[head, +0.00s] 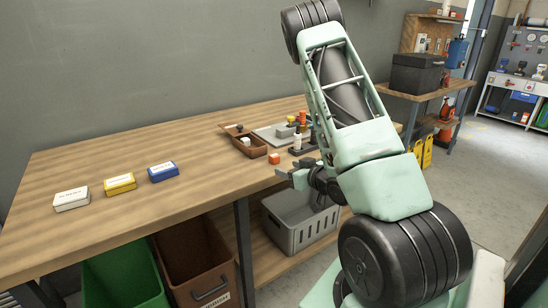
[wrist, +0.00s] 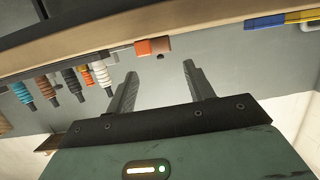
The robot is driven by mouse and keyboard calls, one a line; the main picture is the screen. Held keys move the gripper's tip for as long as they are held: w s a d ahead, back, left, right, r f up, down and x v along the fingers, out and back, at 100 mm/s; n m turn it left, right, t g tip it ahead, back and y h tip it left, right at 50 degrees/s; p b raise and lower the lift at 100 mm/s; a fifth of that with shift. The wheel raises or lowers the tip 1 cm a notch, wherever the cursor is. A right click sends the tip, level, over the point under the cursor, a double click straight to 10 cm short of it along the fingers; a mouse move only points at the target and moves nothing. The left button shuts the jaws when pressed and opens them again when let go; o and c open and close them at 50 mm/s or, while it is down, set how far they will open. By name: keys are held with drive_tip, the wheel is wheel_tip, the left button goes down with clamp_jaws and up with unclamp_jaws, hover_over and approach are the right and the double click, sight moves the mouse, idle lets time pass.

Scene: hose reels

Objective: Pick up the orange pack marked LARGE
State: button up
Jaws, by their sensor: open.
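A small orange block (head: 274,158) sits on the wooden workbench near its front edge, in front of a brown tray; no marking on it is legible. It also shows in the wrist view (wrist: 142,47), where the scene appears upside down, just beyond my fingertips. My gripper (wrist: 160,69) is open and empty, its two fingers apart and pointing toward the bench edge. In the head view my gripper (head: 283,173) is close to the orange block at the bench's front edge, apart from it as far as I can tell.
The workbench (head: 120,220) carries white (head: 71,199), yellow (head: 120,184) and blue (head: 163,171) packs at left. A brown tray (head: 250,149) and a rack of upright fittings (head: 300,140) stand near the orange block. A grey crate (head: 300,226) is below. The bench middle is clear.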

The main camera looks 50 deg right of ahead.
drive_tip(key=s+d+t, duration=0.1)
drive_tip(key=s+d, duration=0.1)
drive_tip(key=s, duration=0.1)
approach(275, 156)
drive_tip(key=x, duration=0.6)
drive_tip(key=shift+w+d+r+b, duration=0.2)
drive_tip(key=shift+r+b, duration=0.1)
drive_tip(key=shift+r, duration=0.1)
drive_tip(key=shift+m+h, duration=0.3)
drive_tip(key=shift+h, duration=0.1)
drive_tip(key=shift+a+f+p+x, duration=0.15)
drive_tip(key=shift+p+x, duration=0.1)
drive_tip(key=shift+x, duration=0.8)
drive_tip(key=shift+f+p+x, duration=0.15)
drive_tip(key=shift+p+x, duration=0.05)
drive_tip(key=shift+x, duration=0.8)
drive_tip(key=shift+a+f+p+x, duration=0.15)
drive_tip(key=shift+p+x, duration=0.1)
drive_tip(key=shift+x, duration=0.8)
drive_tip(key=shift+d, duration=0.1)
drive_tip(key=c, duration=1)
